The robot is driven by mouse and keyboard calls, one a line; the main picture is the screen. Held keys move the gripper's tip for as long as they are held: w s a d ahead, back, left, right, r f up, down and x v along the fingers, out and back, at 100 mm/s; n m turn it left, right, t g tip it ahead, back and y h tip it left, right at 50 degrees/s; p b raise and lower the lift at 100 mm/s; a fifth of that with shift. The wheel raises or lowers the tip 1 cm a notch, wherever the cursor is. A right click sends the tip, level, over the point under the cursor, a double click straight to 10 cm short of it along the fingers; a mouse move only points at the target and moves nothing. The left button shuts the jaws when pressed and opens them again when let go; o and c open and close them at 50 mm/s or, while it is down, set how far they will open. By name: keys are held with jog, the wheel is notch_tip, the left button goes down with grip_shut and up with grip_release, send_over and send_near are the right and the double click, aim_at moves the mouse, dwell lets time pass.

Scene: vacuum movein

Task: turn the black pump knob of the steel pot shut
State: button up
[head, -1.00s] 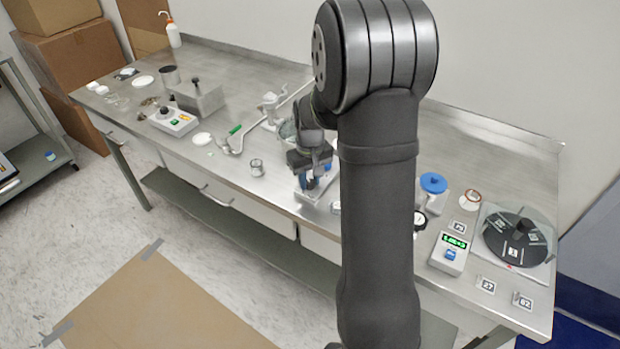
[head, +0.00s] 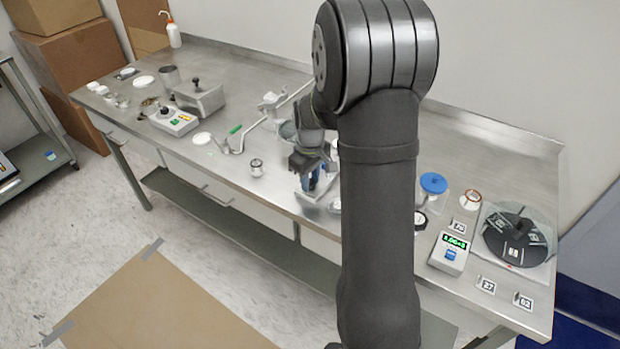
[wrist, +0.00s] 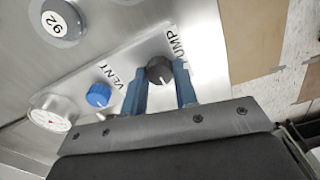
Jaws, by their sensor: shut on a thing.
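The black pump knob (wrist: 159,70) sits on a steel panel (wrist: 75,95), beside the PUMP label, with a white pointer line on its face. My gripper (wrist: 160,78) has its two blue fingers on either side of the knob and is shut on it. A blue knob (wrist: 98,95) by the VENT label and a round white gauge (wrist: 52,112) are on the same panel to the left. In the head view, my gripper (head: 312,182) is low over the front of the bench. The pot's body is mostly hidden there by my arm.
A round disc marked 92 (wrist: 62,20) lies beyond the panel. A blue-topped item (head: 433,183), a display box (head: 450,252) and a black disc (head: 516,245) are right.

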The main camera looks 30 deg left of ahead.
jog(key=o, duration=1)
jog(key=shift+r, duration=0.1)
notch_tip(320, 180, up, 17)
jog(key=shift+r, duration=0.15)
notch_tip(320, 180, down, 18)
jog(key=shift+r, duration=0.25)
dwell(0.5)
